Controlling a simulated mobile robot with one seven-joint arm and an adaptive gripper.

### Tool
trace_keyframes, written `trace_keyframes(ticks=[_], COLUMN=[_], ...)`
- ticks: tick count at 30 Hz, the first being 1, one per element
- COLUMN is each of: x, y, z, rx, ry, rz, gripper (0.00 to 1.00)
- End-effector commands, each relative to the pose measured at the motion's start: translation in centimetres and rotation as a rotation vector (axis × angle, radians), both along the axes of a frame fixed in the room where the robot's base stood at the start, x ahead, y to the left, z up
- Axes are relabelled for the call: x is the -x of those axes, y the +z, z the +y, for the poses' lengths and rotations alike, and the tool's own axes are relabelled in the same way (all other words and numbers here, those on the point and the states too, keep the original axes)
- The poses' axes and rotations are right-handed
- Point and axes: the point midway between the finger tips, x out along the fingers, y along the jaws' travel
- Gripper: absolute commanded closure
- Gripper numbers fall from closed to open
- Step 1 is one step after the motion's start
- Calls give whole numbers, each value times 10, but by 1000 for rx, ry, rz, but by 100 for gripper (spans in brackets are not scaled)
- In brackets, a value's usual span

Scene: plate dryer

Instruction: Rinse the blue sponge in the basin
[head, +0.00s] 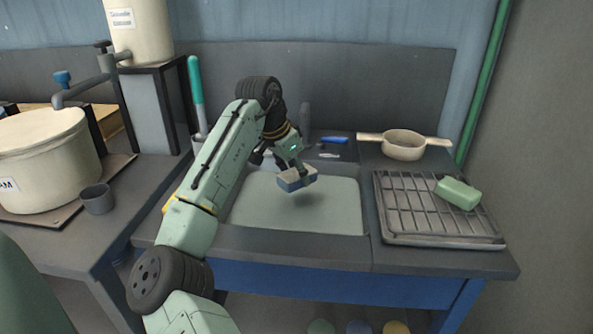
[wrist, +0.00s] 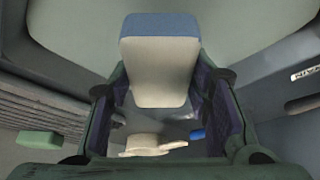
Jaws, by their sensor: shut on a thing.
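The blue sponge (head: 294,182) has a blue side and a pale side. My gripper (head: 295,169) is shut on it and holds it above the basin (head: 340,205), with a shadow on the pale basin surface below. In the wrist view the sponge (wrist: 160,60) sits between the two fingers of my gripper (wrist: 168,105), pale face toward the camera and blue at the far end. The basin is set in a dark counter with a blue front. Whether there is water in it, I cannot tell.
Right of the basin is a drying rack (head: 410,205) with a green block (head: 457,193) on it. Behind it stands a beige two-handled pan (head: 403,145). A blue-handled item (head: 334,139) lies behind the basin. A large pot (head: 45,160) and grey cup (head: 97,199) stand left.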

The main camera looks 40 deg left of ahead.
Motion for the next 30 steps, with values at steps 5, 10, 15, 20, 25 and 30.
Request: trace_keyframes(ticks=[5,10,15,20,25,30], x=[1,0,0,0,0,0], y=[-24,-39,-55,-72,-88,-105], z=[0,-1,-1,0,-1,-1], rx=[0,2,3,3,3,3], ry=[1,-1,0,0,0,-1], rz=[1,-1,0,1,1,0], gripper=[74,74,74,74,74,74])
